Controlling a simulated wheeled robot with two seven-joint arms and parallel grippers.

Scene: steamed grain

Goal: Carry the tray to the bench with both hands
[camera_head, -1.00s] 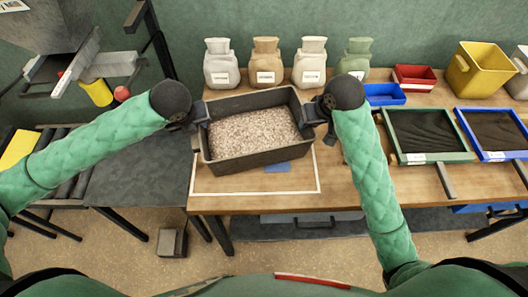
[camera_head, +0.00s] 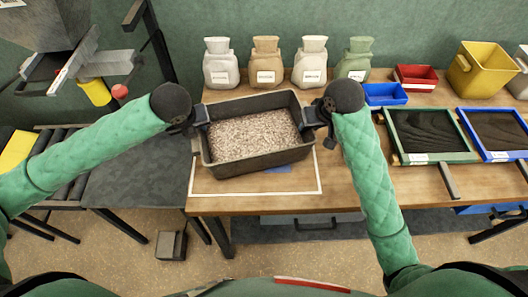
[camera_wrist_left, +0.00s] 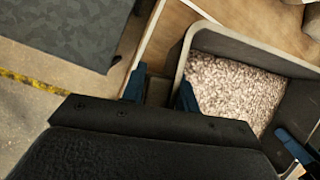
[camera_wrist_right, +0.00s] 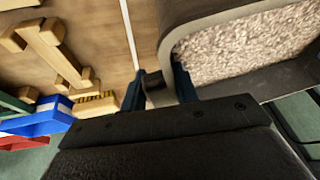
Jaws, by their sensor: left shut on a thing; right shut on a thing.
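The tray (camera_head: 262,163) is a dark, deep rectangular bin filled with pale speckled grain (camera_head: 255,135). In the head view it is over the left part of the wooden bench (camera_head: 350,197), above a white outlined rectangle; I cannot tell whether its base touches the bench. My left gripper (camera_head: 200,117) is shut on the tray's left end, its fingers (camera_wrist_left: 160,92) either side of a handle there. My right gripper (camera_head: 318,114) is shut on the right end, its fingers (camera_wrist_right: 165,90) around the other handle. The tray's far bottom edge is hidden.
Several tied sacks (camera_head: 265,65) stand along the back of the bench. A blue bin (camera_head: 384,94), a red bin (camera_head: 415,77) and a yellow bin (camera_head: 478,68) are at the right. A green-framed tray (camera_head: 430,135) lies right of my right arm. A roller conveyor (camera_head: 65,165) is at the left.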

